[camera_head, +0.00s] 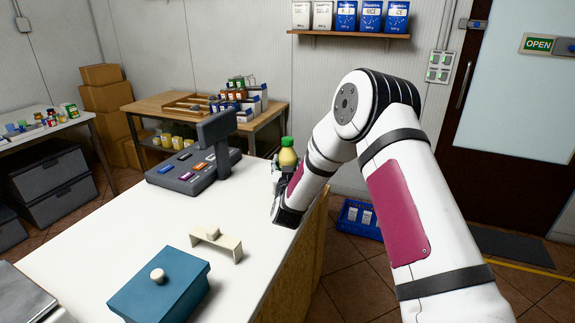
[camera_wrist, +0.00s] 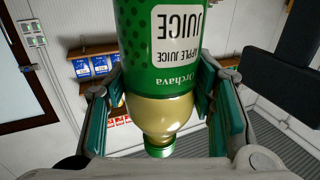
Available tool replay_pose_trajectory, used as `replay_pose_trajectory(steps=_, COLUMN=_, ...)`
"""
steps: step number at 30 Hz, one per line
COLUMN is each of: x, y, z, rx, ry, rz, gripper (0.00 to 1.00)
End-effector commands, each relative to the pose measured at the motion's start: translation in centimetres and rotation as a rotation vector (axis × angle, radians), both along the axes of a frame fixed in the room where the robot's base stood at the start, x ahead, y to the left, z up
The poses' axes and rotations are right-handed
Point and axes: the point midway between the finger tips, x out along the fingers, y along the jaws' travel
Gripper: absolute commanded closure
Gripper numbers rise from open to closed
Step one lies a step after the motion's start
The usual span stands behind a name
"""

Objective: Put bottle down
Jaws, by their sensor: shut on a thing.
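The bottle (camera_wrist: 163,80) is an apple juice bottle with a green label, pale yellow contents and a green cap. In the wrist view it shows upside down, between the two finger pads. In the head view its yellow shoulder and green cap (camera_head: 288,155) stick up above my gripper (camera_head: 279,185), so it is upright. My gripper, also in the wrist view (camera_wrist: 163,105), is shut on the bottle. It is at the right far edge of the white counter (camera_head: 150,235). The bottle's base is hidden, so I cannot tell whether it touches the counter.
A teal box with a knob (camera_head: 160,285) and a small cream stand (camera_head: 216,244) are nearer. Bare counter lies between them. A blue crate (camera_head: 358,220) is on the floor beyond the right edge.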

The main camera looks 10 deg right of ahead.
Motion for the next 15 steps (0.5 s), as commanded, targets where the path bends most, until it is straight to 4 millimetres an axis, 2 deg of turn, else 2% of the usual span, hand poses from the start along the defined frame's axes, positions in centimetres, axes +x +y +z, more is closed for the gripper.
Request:
replay_pose_trajectory(steps=2, x=0.06, y=0.05, z=-0.14, rx=-0.001, ry=-0.003, rz=0.000, gripper=1.00)
replay_pose_trajectory(steps=3, x=0.01, y=0.04, z=-0.36, rx=0.000, ry=0.001, rz=0.001, gripper=0.48)
replay_pose_trajectory(steps=5, x=0.00, y=0.03, z=-0.31, rx=0.000, ry=0.001, rz=0.000, gripper=0.34)
replay_pose_trajectory(steps=6, x=-0.01, y=0.03, z=-0.30, rx=0.000, ry=0.001, rz=0.000, gripper=0.30)
replay_pose_trajectory(steps=15, x=-0.02, y=0.00, z=-0.20, rx=0.000, ry=0.000, rz=0.000, gripper=0.30)
